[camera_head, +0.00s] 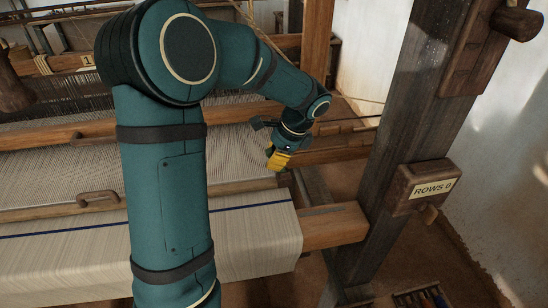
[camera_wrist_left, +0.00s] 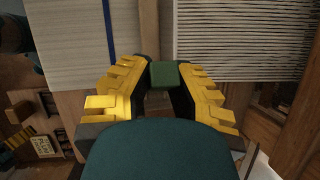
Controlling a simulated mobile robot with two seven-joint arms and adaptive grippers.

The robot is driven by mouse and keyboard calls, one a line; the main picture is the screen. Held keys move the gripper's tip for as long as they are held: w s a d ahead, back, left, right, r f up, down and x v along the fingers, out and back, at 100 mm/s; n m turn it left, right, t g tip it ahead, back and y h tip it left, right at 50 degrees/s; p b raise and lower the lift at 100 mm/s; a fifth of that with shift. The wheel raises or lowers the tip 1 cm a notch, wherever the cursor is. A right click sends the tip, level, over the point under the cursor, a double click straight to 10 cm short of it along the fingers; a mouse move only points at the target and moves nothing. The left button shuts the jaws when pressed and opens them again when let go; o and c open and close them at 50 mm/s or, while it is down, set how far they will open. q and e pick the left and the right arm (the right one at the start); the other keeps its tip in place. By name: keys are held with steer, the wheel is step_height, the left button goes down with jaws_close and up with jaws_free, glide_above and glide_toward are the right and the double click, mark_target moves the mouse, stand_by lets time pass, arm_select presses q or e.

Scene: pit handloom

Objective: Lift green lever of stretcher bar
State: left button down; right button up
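The green lever (camera_wrist_left: 165,74) shows in the left wrist view as a small dark green block between the tips of my left gripper (camera_wrist_left: 164,80). The dark pads of its yellow fingers meet the block on both sides. In the head view my left gripper (camera_head: 279,157) is at the right edge of the loom's cloth, pointing down, and hides the lever. A wooden bar (camera_wrist_left: 150,28), which may be the stretcher bar, runs between cloth and threads behind the lever.
Woven cloth (camera_head: 255,240) with a blue stripe covers the front beam (camera_head: 335,226). White warp threads (camera_head: 235,150) lie behind it. My left arm hides the middle of the loom.

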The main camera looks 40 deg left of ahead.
arm_select(q)
steer(key=shift+s+f, duration=0.1)
steer(key=shift+s+a+f+t+h+b, duration=0.35)
steer(key=shift+s+t+h+b, duration=0.25)
steer(key=shift+t+h, duration=0.25)
steer(key=shift+w, duration=0.1)
steer(key=c, duration=0.9)
jaws_free()
steer(key=shift+o, duration=0.2)
steer(key=shift+w, duration=0.1)
steer(key=shift+r, duration=0.1)
steer(key=v, duration=1.1)
steer(key=shift+r, duration=0.4)
steer(key=shift+d, duration=0.1)
